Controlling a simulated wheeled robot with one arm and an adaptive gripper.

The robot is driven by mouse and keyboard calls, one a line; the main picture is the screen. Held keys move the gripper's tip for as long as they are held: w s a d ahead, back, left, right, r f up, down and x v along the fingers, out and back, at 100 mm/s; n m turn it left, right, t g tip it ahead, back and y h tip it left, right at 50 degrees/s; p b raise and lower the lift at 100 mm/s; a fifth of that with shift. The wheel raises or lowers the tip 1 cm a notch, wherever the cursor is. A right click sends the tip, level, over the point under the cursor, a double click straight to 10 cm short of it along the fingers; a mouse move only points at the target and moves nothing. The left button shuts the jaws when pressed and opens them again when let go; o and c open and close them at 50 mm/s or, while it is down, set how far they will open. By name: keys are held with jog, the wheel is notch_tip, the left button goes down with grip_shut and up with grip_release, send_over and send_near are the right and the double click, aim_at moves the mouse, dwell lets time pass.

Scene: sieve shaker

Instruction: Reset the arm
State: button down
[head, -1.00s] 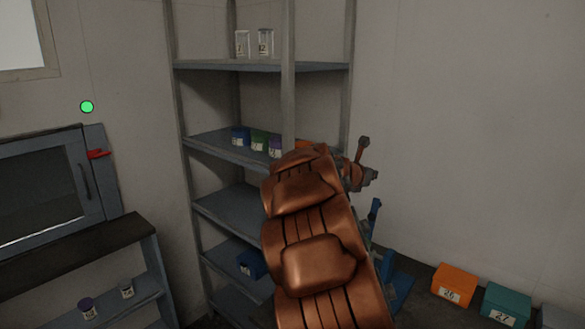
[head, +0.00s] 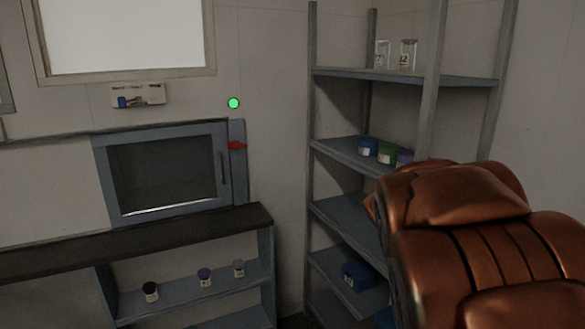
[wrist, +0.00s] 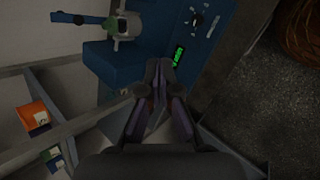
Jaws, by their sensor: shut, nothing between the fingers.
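My arm (head: 470,235) shows as a large copper-brown segmented form at the right of the head view and hides part of the shelf. My gripper is out of sight there. In the wrist view my gripper (wrist: 160,68) points up the picture, its two dark fingers together at the tips and empty. A blue machine (wrist: 145,55) with a green lit display lies beyond the fingertips. I cannot tell how far the fingers are from it.
A grey shelf rack (head: 345,150) holds jars and coloured boxes. A blue-framed cabinet (head: 165,172) stands on a dark bench (head: 140,240) with several small jars below. Wrist view: an orange box (wrist: 32,116) on a shelf at left, and dark open floor (wrist: 250,105) at right.

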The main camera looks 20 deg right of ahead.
jog(key=s+a+f+m+y, duration=0.1)
jog(key=s+a+f+y, duration=0.1)
jog(key=s+a, duration=0.3)
jog(key=s+a+f+m+g+y, duration=0.1)
jog(key=s+a, duration=0.4)
jog(key=a, duration=0.9)
jog(key=s+a+f+m+y, duration=0.3)
jog(key=s+a+f+y, duration=0.1)
jog(key=a, duration=0.6)
jog(key=shift+s+f+g+y, duration=0.4)
jog(key=shift+s+f, duration=0.15)
jog(key=shift+s, duration=0.1)
